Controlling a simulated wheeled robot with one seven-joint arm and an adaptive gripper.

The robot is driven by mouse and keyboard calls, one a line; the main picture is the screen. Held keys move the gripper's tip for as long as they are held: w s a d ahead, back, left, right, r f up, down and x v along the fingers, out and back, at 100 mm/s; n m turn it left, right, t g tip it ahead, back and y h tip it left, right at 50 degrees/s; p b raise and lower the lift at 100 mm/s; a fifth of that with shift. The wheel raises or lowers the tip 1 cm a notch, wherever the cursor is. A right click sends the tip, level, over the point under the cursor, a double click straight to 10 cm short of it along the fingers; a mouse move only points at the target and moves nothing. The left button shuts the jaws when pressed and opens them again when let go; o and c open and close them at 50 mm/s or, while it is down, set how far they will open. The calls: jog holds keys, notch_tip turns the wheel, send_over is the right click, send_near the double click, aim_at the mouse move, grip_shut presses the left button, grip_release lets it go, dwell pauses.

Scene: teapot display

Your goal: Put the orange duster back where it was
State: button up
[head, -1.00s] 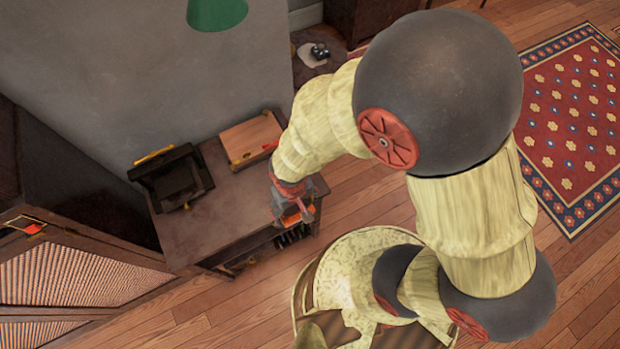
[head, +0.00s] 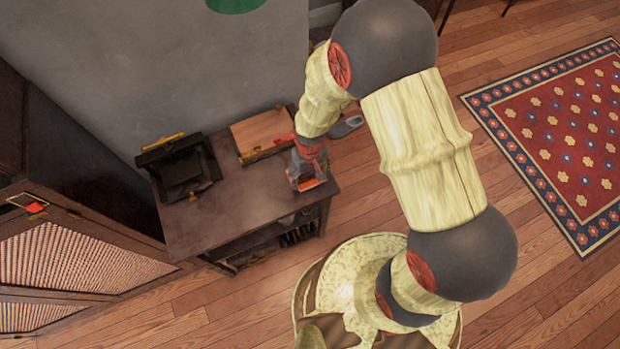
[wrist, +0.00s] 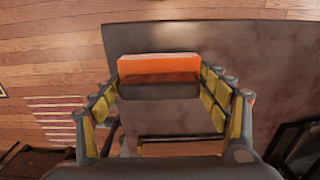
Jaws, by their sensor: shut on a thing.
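The orange duster (wrist: 158,66) is an orange block with a dark band along its lower side in the wrist view. My gripper (wrist: 160,90) is shut on it, with one finger at each side. In the head view my gripper (head: 307,178) is over the right end of the dark table (head: 225,215), near its front right corner. A bit of the orange duster (head: 309,184) shows below the fingers there. I cannot tell whether the duster touches the tabletop.
A black stand-like object (head: 185,170) with a yellow bar is at the table's left back. A wooden board or box (head: 262,133) lies at the back right. The table's middle is bare. A louvred cabinet (head: 85,260) stands at the left.

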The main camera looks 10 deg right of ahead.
aim_at(310, 179)
jog(key=shift+w+f+b, duration=0.2)
jog(key=shift+f+b, duration=0.3)
jog(key=shift+f, duration=1.25)
jog(key=shift+f, duration=0.1)
jog(key=o, duration=1.1)
jog(key=shift+f, duration=0.1)
jog(key=shift+o, duration=0.5)
